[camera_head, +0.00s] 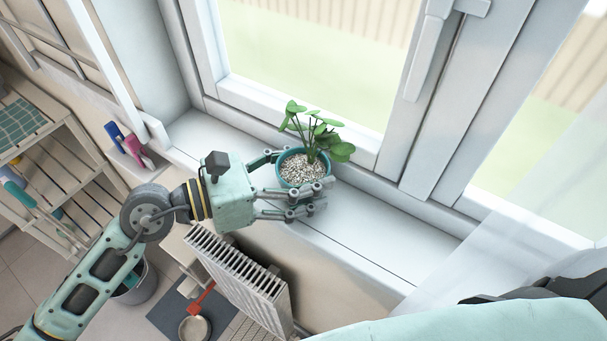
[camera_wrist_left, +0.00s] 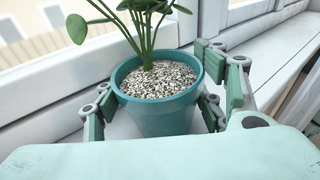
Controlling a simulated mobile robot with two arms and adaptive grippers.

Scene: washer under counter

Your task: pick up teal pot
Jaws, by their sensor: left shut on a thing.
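The teal pot (camera_head: 281,170) holds pale gravel and a green leafy plant (camera_head: 316,133). It is upright at the white windowsill, near the window frame; I cannot tell whether its base touches the sill. My left gripper (camera_head: 291,181) is shut on the pot, with fingers on both sides of it. In the left wrist view the pot (camera_wrist_left: 160,118) is between the fingers (camera_wrist_left: 160,108), and the lower front of the pot is partly hidden by the gripper body. My right gripper is not in view.
The windowsill (camera_head: 375,228) is clear to the right of the pot. A window handle (camera_head: 428,50) is above. A white radiator (camera_head: 240,272) is below the sill. A slatted shelf (camera_head: 60,165) stands at left.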

